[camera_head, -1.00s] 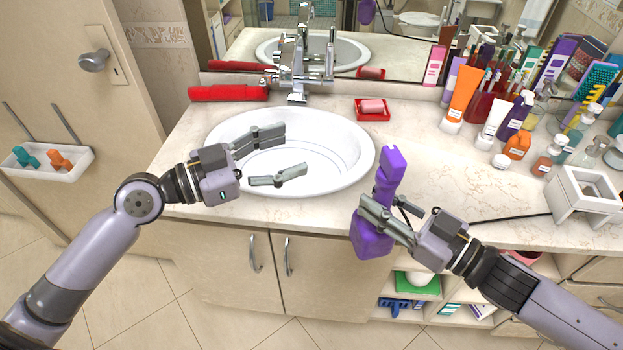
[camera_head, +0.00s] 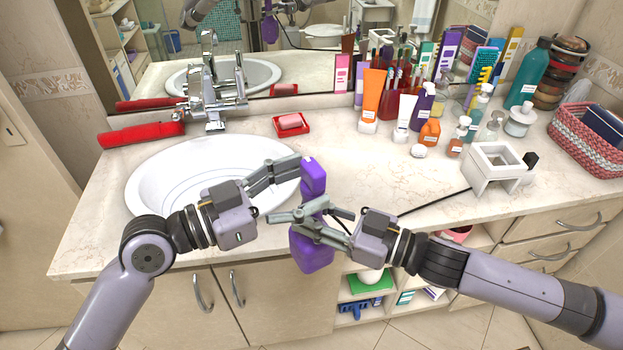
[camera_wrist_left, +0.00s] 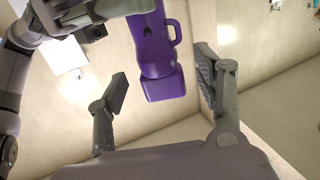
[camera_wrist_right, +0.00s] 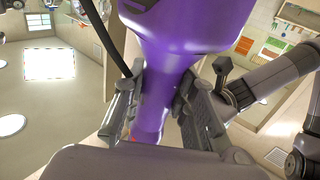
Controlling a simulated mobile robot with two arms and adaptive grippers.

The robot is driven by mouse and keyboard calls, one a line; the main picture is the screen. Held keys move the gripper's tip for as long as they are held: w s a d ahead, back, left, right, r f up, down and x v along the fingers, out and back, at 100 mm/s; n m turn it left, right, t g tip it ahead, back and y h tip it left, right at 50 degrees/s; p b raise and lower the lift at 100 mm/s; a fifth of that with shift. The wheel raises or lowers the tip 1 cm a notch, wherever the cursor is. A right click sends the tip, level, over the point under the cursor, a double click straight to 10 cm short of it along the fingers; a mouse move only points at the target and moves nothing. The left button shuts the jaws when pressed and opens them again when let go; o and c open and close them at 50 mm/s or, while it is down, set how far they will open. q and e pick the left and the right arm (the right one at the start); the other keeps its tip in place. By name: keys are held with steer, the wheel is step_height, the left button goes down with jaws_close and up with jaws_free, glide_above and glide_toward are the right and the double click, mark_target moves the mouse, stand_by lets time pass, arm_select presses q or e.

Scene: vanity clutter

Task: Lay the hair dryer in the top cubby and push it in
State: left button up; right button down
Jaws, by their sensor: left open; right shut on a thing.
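The purple hair dryer (camera_head: 312,250) is upright in front of the counter's front edge, right of the sink. My right gripper (camera_head: 318,222) is shut on its narrow middle, which also shows in the right wrist view (camera_wrist_right: 165,80). My left gripper (camera_head: 308,184) is open, its fingers reaching toward the dryer's upper end. In the left wrist view the dryer's end (camera_wrist_left: 165,85) shows between the spread fingers, with no clear contact. Open cubbies (camera_head: 428,276) are under the counter, partly hidden by my right arm; I cannot make out the top one fully.
A black cord runs from near the dryer to a white stand (camera_head: 495,165) on the counter. The sink (camera_head: 165,180) is at the left. Bottles and tubes (camera_head: 372,95) crowd the back right. A green item (camera_head: 370,283) and a blue item (camera_head: 358,309) are in the cubbies.

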arm_select(q)
steer(key=shift+x, duration=1.1)
arm_select(e)
steer(key=shift+r, duration=0.15)
arm_select(q)
steer(key=shift+c, duration=0.3)
arm_select(e)
steer(key=shift+a, duration=0.1)
arm_select(q)
jaws_close()
steer(key=shift+r, duration=0.1)
arm_select(e)
steer(key=c, duration=1.2)
jaws_free()
steer(key=shift+c, duration=0.2)
